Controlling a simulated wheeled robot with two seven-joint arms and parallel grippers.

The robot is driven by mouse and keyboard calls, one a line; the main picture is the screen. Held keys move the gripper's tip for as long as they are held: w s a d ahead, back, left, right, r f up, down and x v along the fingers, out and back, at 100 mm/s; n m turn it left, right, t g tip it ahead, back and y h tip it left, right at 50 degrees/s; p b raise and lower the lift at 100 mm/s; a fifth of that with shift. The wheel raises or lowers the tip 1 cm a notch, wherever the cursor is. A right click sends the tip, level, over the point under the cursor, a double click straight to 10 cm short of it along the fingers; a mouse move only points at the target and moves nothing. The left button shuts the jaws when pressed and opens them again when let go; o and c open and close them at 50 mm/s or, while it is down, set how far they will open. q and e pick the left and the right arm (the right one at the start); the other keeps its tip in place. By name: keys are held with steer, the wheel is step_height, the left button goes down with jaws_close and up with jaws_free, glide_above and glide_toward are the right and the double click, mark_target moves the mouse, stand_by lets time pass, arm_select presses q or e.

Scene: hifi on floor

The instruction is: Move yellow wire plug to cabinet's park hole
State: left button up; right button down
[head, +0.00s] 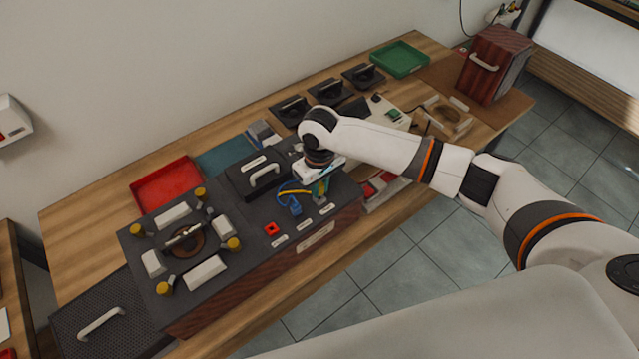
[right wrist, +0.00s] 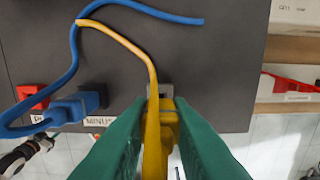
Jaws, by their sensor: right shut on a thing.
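The yellow wire plug (right wrist: 168,118) is between the green fingers of my right gripper (right wrist: 160,110), which is shut on it. The yellow wire (right wrist: 122,38) curves away from it over the dark cabinet top (right wrist: 225,65). A small grey block (right wrist: 160,90) lies right at the plug's far end; I cannot tell whether the plug sits in it. In the head view my right gripper (head: 320,188) is at the front right of the cabinet (head: 228,262). The arm partly hides this area. I cannot identify the park hole. My left gripper is not in view.
A blue plug (right wrist: 75,108) with a blue wire (right wrist: 150,9) is left of the yellow plug, beside a red socket (right wrist: 30,95). The cabinet top holds a black handled cover (head: 250,178) and yellow knobs (head: 233,244). A red tray (head: 165,184) stands behind.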

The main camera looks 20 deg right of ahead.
steer(key=shift+f, duration=0.95)
stand_by(1.1)
stand_by(0.4)
steer(key=c, duration=1.2)
jaws_free()
steer(key=shift+c, duration=0.2)
step_height(320, 180, up, 11)
steer(key=shift+f+b, duration=0.15)
steer(key=shift+b, duration=1.05)
steer(key=shift+r, duration=0.65)
step_height(320, 180, up, 5)
steer(key=p, duration=0.6)
